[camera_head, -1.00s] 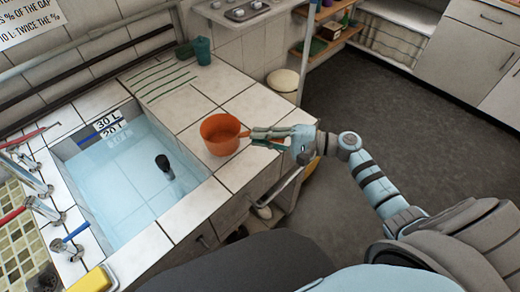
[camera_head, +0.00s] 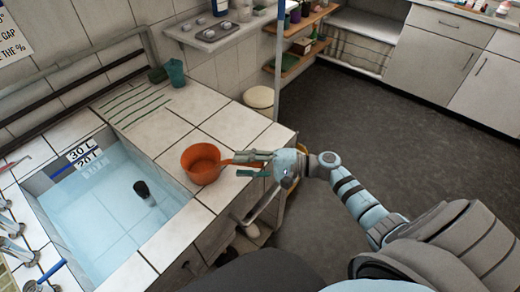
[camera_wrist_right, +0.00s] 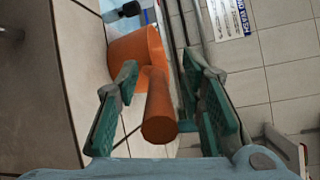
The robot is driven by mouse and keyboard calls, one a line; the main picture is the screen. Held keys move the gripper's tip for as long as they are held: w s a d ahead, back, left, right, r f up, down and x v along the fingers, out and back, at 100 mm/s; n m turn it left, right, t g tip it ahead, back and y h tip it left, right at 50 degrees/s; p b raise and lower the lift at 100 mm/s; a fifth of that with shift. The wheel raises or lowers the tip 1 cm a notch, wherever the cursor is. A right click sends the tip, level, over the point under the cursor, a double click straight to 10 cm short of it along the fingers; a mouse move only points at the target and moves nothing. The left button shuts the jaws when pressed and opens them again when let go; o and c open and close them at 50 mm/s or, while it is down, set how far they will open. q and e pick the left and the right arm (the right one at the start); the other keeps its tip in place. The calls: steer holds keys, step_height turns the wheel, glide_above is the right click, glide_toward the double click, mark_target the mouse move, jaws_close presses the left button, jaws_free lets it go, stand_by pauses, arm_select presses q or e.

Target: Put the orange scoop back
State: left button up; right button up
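The orange scoop (camera_head: 201,164) stands upright on the tiled counter just right of the water-filled sink (camera_head: 110,208). Its handle points right, toward my right gripper (camera_head: 247,163). In the right wrist view, the orange scoop (camera_wrist_right: 158,108) shows its handle end-on between the two green-padded fingers of my right gripper (camera_wrist_right: 162,100). The fingers are apart, with gaps on both sides of the handle, so the gripper is open around it. Part of the handle is hidden by the fingers in the head view. My left gripper is not in view.
A dark green cup (camera_head: 175,73) stands at the back of the counter, beside grooved lines. A black object (camera_head: 142,189) is in the sink. A blue-white pole (camera_head: 279,65) rises behind the counter corner. Shelves (camera_head: 300,50) and cabinets (camera_head: 430,55) stand beyond open dark floor.

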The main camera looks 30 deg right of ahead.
steer(key=v, duration=1.1)
steer(key=shift+b, duration=0.45)
steer(key=shift+f, duration=0.1)
steer(key=s+d+f+g+h, duration=0.1)
steer(key=s+f+h, duration=0.2)
steer(key=f, duration=0.6)
steer(key=s+d+f+g+h, duration=0.2)
steer(key=s+f+h, duration=0.15)
steer(key=f, duration=0.55)
steer(key=s+d+f+g+h, duration=0.15)
steer(key=s+f, duration=0.25)
steer(key=f, duration=0.6)
steer(key=s+a+f+n+g+h, duration=0.2)
steer(key=s+f+n+g+h, duration=0.3)
steer(key=s+f, duration=0.9)
steer(key=s+a+n+h, duration=0.1)
steer(key=s+a+n, duration=0.4)
steer(key=s, duration=0.4)
steer(key=shift+s+a+f+n+t, duration=0.3)
steer(key=shift+f+n+t, duration=0.15)
steer(key=shift+n, duration=0.15)
